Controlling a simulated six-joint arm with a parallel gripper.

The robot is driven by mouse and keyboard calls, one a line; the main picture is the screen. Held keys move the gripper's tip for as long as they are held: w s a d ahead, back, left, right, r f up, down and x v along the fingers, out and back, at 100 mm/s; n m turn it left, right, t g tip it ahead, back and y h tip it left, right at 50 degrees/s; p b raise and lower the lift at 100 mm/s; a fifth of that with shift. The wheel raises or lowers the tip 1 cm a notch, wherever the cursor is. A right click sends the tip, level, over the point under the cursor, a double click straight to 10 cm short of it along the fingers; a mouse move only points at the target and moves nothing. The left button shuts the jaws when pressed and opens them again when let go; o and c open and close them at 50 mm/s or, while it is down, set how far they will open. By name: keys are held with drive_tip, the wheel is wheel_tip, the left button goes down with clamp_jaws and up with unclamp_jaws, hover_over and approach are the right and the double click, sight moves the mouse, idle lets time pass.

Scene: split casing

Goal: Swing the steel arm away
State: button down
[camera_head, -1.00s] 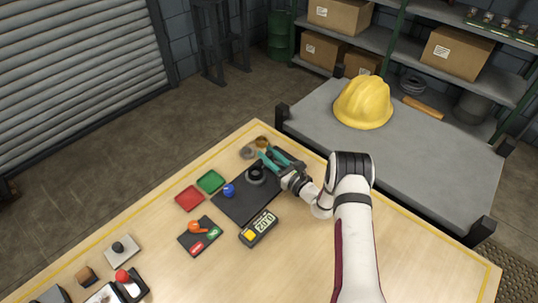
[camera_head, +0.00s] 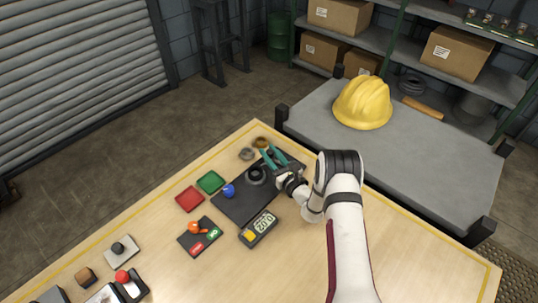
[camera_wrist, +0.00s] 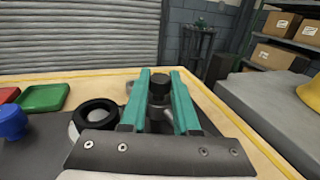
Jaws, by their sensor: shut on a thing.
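My gripper (camera_head: 272,155) has teal fingers and is over the far end of the dark plate (camera_head: 238,207). In the wrist view my gripper (camera_wrist: 160,90) is shut on a black knob (camera_wrist: 160,82), which stands upright between the fingers. A small bit of grey metal (camera_wrist: 130,84) shows behind the left finger and may be the steel arm; most of it is hidden. A black ring-shaped part (camera_head: 256,175) sits on the plate just left of my gripper, and it also shows in the wrist view (camera_wrist: 96,108). A blue knob (camera_head: 229,190) is further left.
Red (camera_head: 189,199) and green (camera_head: 210,182) trays lie left of the plate. A brass ring (camera_head: 261,142) and a grey ring (camera_head: 246,154) lie beyond it. The table at the right front is clear.

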drive_tip(key=shift+w+d+m+t+h, duration=0.3)
drive_tip(key=shift+m+h, duration=0.4)
drive_tip(key=shift+h, duration=0.35)
drive_tip(key=shift+w+d+m+t+h, duration=0.3)
drive_tip(key=shift+m+h, duration=0.4)
drive_tip(key=shift+h, duration=0.4)
drive_tip(key=shift+w+d+m+t+h, duration=0.2)
drive_tip(key=shift+w+m+t+h, duration=0.2)
drive_tip(key=shift+m+h, duration=0.5)
drive_tip(key=shift+h, duration=0.25)
drive_tip(key=c, duration=0.6)
unclamp_jaws()
drive_tip(key=shift+c, duration=0.2)
drive_tip(key=s, duration=0.5)
drive_tip(key=s+d, duration=0.1)
drive_tip(key=s, duration=0.9)
drive_tip(key=shift+s+d, duration=0.25)
drive_tip(key=shift+s, duration=0.1)
drive_tip(key=shift+c, duration=0.3)
